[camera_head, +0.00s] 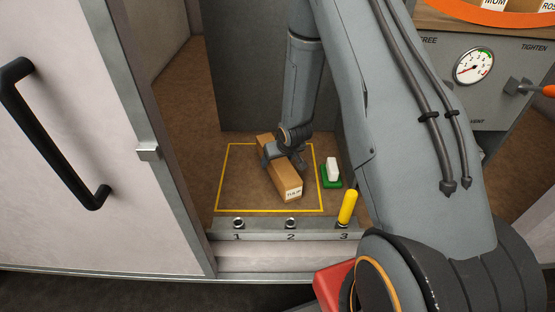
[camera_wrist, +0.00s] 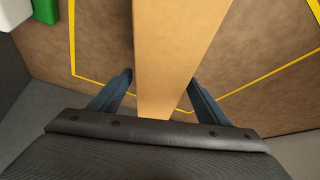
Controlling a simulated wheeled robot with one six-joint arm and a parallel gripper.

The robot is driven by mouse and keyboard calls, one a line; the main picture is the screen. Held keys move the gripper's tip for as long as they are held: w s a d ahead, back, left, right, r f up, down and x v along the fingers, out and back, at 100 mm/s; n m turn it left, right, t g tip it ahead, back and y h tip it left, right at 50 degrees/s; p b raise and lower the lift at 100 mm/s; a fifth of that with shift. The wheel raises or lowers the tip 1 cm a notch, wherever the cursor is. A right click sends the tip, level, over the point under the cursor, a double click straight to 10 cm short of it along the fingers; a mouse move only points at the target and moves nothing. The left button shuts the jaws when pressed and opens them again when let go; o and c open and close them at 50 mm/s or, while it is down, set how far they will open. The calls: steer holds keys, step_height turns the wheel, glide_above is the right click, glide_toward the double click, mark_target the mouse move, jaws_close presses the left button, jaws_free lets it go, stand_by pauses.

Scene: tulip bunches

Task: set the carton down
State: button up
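The carton (camera_head: 281,172) is a long tan box with a white label on its near end. It lies slanted over the brown floor inside a yellow outlined square (camera_head: 218,186). My gripper (camera_head: 284,154) is over its far half, with one finger on each side. In the wrist view, both fingertips (camera_wrist: 160,84) meet the edges of the carton (camera_wrist: 170,45), and the gripper looks shut on it. The carton widens toward the top of that view. Its underside is hidden, so I cannot tell whether it touches the floor.
A white block on a green base (camera_head: 332,180) stands just right of the square. A yellow peg (camera_head: 347,207) rises at number 3 on the front sill (camera_head: 265,236). A pale door with a black handle (camera_head: 57,140) is at left. A gauge panel (camera_head: 474,67) is at right.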

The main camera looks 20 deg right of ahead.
steer(key=shift+r, duration=0.4)
steer(key=v, duration=1.1)
steer(key=shift+s+r+b, duration=0.3)
steer(key=shift+b, duration=0.1)
steer(key=s+a+r+g, duration=0.1)
steer(key=s+r+g, duration=0.1)
steer(key=s, duration=0.5)
steer(key=s+a+r+g, duration=0.1)
steer(key=s+a+r, duration=0.1)
steer(key=s+r, duration=0.3)
steer(key=s+a+r+m+g, duration=0.1)
steer(key=s+r, duration=0.3)
steer(key=s, duration=0.6)
steer(key=shift+a+r+g, duration=0.2)
steer(key=shift+g, duration=0.6)
steer(key=shift+s, duration=0.1)
